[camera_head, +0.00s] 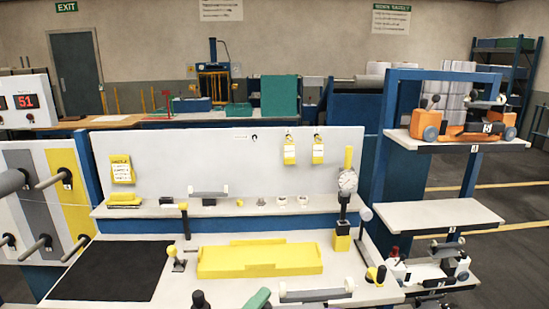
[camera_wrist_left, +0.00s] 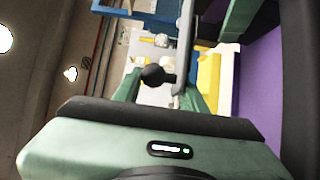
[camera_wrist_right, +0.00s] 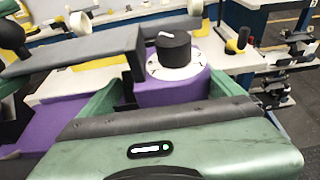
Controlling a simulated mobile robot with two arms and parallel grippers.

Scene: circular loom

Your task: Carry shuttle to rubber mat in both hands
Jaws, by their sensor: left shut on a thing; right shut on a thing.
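The shuttle is held low in front of me. Its purple body (camera_wrist_right: 155,92) shows in the right wrist view with a black cap (camera_wrist_right: 173,48), a grey bar (camera_wrist_right: 75,50) and white rollers. My right gripper (camera_wrist_right: 170,88) is shut on it near the capped end. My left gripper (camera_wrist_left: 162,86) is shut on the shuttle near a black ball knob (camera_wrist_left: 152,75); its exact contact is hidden. The head view shows only the shuttle's grey bar (camera_head: 315,295) and dark knob (camera_head: 199,300), with a green finger between. The black rubber mat (camera_head: 108,270) lies bare on the left bench top.
A yellow tray (camera_head: 260,259) sits right of the mat, with a small yellow-knobbed stand (camera_head: 177,260) between them. A post with a gauge (camera_head: 347,185) stands behind. Shelves at the right hold an orange shuttle (camera_head: 470,132) and other parts. A peg panel (camera_head: 45,190) stands left.

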